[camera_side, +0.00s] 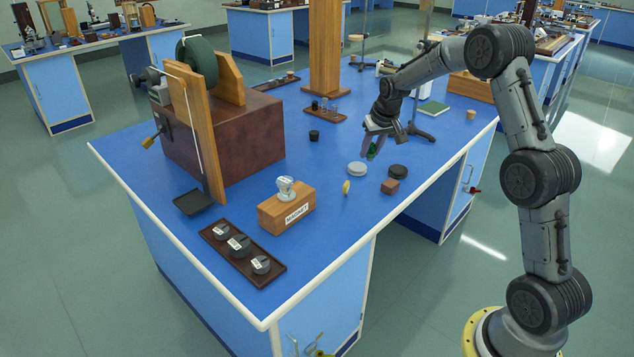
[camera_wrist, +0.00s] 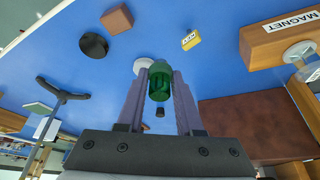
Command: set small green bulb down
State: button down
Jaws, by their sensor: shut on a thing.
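The small green bulb (camera_wrist: 160,82) is held between the two fingers of my gripper (camera_wrist: 159,80) in the wrist view. In the side view the bulb (camera_side: 372,147) shows as a small dark green piece at the fingertips of my gripper (camera_side: 371,143). The gripper is shut on it and points down over the blue bench (camera_side: 330,233). The bulb appears to be above the bench top, behind a pale round disc (camera_side: 357,168). The gap below it is hard to judge.
Near the gripper are a black disc (camera_side: 398,171), a brown block (camera_side: 390,187) and a small yellow piece (camera_side: 346,187). A wooden magnet block (camera_side: 287,208) and a dark tray of weights (camera_side: 242,253) lie nearer. A stand (camera_side: 417,128) is behind.

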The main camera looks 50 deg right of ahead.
jog(key=w+a+n, duration=0.2)
jog(key=w+a, duration=0.1)
jog(key=a, duration=0.4)
jog(key=shift+t+y, duration=0.3)
jog(key=shift+y, duration=0.1)
jog(key=w+d+f, duration=0.1)
jog(key=w+f, duration=0.2)
jog(key=w, duration=0.1)
jog(key=w+d+f, duration=0.1)
jog(key=w+f, duration=0.2)
jog(key=w, duration=0.2)
jog(key=w+d+f, duration=0.1)
jog(key=w+f, duration=0.2)
jog(key=w, duration=0.1)
jog(key=shift+w+f, duration=0.25)
jog(key=shift+f, duration=0.1)
jog(key=shift+w+f, duration=0.1)
jog(key=shift+f, duration=1.5)
jog(key=shift+f, duration=0.2)
jog(key=c, duration=0.6)
grip_release()
jog(key=shift+o, duration=0.2)
jog(key=shift+r, duration=0.15)
